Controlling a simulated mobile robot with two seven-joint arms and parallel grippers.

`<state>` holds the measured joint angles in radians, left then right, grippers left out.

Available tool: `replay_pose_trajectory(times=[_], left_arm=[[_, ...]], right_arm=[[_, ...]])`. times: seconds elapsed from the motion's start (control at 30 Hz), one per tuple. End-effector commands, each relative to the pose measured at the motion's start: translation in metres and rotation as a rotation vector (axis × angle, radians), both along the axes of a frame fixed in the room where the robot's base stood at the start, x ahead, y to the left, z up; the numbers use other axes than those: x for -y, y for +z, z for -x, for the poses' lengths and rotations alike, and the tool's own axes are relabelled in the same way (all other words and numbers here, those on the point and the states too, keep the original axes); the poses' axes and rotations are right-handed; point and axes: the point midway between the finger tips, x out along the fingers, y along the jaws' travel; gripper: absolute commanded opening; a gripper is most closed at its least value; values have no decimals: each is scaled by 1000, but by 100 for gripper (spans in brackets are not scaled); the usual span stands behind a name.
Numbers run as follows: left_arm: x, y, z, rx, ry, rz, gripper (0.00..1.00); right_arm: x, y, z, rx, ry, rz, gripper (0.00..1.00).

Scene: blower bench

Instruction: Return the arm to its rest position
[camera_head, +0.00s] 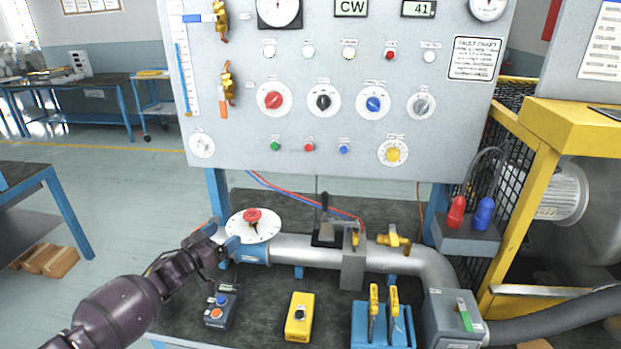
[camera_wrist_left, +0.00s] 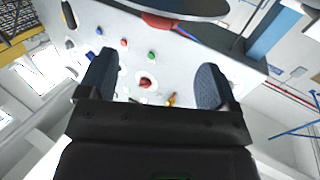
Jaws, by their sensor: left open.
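My left arm (camera_head: 125,305) reaches in from the lower left of the head view. Its gripper (camera_head: 226,238) is at the left end of the grey pipe, beside the white round dial with the red knob (camera_head: 252,215). In the left wrist view my left gripper (camera_wrist_left: 155,76) has its two dark fingers spread wide, with nothing between them. The panel and its knobs lie beyond the gap, and a disc edge with a red part (camera_wrist_left: 160,20) is close at the top. Contact with the dial cannot be told. My right gripper is not in view.
The grey control panel (camera_head: 330,95) stands behind the bench. A dark box with an orange and a blue button (camera_head: 220,306), a yellow box (camera_head: 299,317) and a blue block with yellow levers (camera_head: 383,330) sit at the front. A yellow-framed machine (camera_head: 530,190) stands right. Open floor (camera_head: 130,200) lies left.

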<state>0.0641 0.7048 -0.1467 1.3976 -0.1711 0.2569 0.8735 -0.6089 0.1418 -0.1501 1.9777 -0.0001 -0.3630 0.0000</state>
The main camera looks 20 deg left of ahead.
Motion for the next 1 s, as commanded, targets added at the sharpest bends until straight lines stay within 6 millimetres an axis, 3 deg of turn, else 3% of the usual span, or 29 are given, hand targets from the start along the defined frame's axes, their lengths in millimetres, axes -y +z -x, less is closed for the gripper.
replay_pose_trajectory(times=[0.17, 0.37, 0.47, 0.57, 0.77, 1.0], left_arm=[[0, 0, 0, 4, 3, -29, 84], [-4, 0, -4, -5, 59, -209, 84], [9, 7, -6, -4, 80, -298, 84], [30, 1, 2, -25, 95, -360, 84], [84, -37, 51, -132, 107, -418, 84], [148, -84, 144, -311, 113, -362, 84]], right_arm=[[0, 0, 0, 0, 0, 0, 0], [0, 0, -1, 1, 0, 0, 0], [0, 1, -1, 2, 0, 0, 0], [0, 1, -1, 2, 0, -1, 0], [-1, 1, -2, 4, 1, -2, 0], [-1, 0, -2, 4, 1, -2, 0]])
